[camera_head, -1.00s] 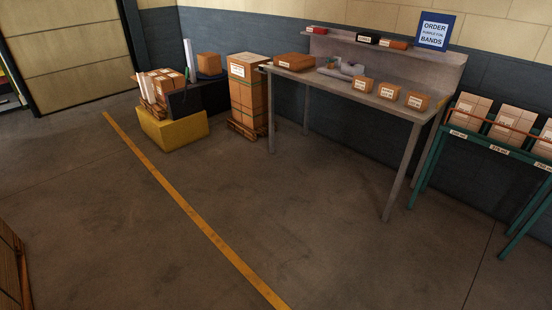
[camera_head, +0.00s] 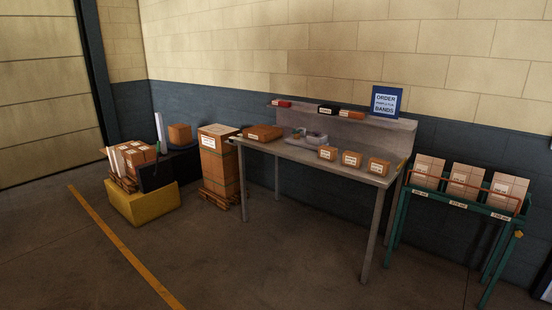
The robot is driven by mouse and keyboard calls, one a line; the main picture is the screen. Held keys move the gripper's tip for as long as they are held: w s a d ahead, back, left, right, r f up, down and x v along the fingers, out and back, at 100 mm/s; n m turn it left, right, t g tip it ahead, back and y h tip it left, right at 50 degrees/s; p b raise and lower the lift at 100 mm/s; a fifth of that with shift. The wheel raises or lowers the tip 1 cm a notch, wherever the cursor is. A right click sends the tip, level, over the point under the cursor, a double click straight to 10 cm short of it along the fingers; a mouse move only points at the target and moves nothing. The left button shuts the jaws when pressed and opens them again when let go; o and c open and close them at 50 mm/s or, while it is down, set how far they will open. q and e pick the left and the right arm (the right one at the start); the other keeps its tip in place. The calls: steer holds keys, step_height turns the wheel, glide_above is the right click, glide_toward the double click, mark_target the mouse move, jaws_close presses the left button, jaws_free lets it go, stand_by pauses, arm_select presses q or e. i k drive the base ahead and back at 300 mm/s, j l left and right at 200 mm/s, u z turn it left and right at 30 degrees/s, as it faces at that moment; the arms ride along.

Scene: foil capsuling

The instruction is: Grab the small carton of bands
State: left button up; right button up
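Several small brown cartons with white labels stand on a grey workbench (camera_head: 300,160). Three sit in a row at its right front: a left one (camera_head: 327,153), a middle one (camera_head: 351,159) and a right one (camera_head: 378,167). Their labels are too small to read, so I cannot tell which holds bands. A blue sign (camera_head: 387,102) with the words "ORDER" and "BANDS" stands above the bench at its right end. Neither of my grippers is in view.
A flatter brown box (camera_head: 263,132) and a grey tray (camera_head: 310,138) are on the bench. A green rack (camera_head: 461,198) with cartons stands right. A tall carton (camera_head: 219,165) and a yellow block (camera_head: 143,203) stand left. The floor (camera_head: 260,260) in front is open.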

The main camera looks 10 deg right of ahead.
mark_target(352, 160)
steer(key=i+u, duration=0.25)
steer(key=i, duration=2.35)
steer(key=i+z, duration=0.1)
steer(key=i, duration=0.6)
steer(key=i+j, duration=0.15)
steer(key=i, duration=0.5)
steer(key=i+j+z, duration=0.1)
steer(key=i, duration=0.6)
